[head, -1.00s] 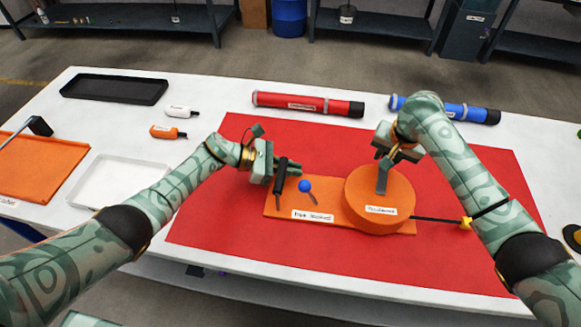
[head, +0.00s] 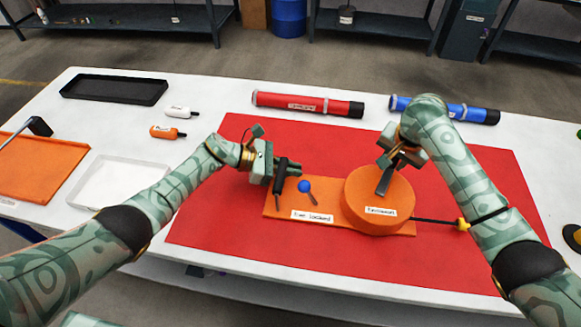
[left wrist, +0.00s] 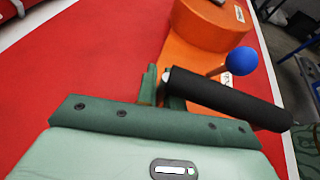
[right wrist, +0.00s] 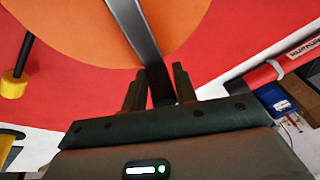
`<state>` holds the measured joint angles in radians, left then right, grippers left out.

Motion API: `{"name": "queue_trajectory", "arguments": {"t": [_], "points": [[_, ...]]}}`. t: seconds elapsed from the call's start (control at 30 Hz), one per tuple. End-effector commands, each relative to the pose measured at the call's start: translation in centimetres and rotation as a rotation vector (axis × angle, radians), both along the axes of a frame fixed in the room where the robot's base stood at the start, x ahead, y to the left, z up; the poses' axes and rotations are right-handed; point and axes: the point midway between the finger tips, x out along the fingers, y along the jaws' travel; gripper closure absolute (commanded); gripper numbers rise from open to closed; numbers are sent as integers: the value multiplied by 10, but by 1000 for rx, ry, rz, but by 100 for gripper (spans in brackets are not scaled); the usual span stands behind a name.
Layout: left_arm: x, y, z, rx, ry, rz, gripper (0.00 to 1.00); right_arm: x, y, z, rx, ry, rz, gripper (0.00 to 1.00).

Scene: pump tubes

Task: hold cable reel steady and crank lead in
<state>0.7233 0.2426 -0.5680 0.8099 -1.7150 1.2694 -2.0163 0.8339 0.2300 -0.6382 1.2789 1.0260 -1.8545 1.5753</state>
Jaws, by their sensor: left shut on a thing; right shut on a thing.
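The orange cable reel (head: 352,205) lies on an orange base (head: 284,207) on the red mat. My left gripper (head: 280,170) is shut on the black handle (left wrist: 230,102) at the base's left end. A blue ball-topped lever (head: 304,186) stands just right of that handle. A grey crank arm (head: 384,182) lies across the reel's top. My right gripper (right wrist: 158,85) is shut on its black grip (right wrist: 159,90), at the reel's far side. The black lead (head: 430,220) runs right from the reel to a yellow end piece (head: 462,224), partly beside my right arm.
The red tube (head: 300,103) and blue tube (head: 445,109) lie behind the mat. A black tray (head: 70,98), white tray (head: 100,195), orange tray (head: 35,175) and two small bottles (head: 165,131) are left. The mat's front is clear.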

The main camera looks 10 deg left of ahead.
Motion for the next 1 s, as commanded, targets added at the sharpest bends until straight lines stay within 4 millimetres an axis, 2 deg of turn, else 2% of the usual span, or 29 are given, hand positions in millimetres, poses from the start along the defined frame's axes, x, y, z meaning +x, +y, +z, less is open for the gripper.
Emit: {"name": "queue_trajectory", "arguments": {"t": [0.03,0.4,0.73,1.0], "points": [[1,2,0,0,0,3,100,-2,-3,-4,-5,8,-5,94],[1,2,-1,2,0,3,100,-6,-13,-3,-4,5,-138,94],[0,2,-1,3,0,3,100,-6,-13,-3,-3,3,-152,94],[0,2,-2,4,1,3,100,-12,-22,-2,-1,3,-271,94]]}}
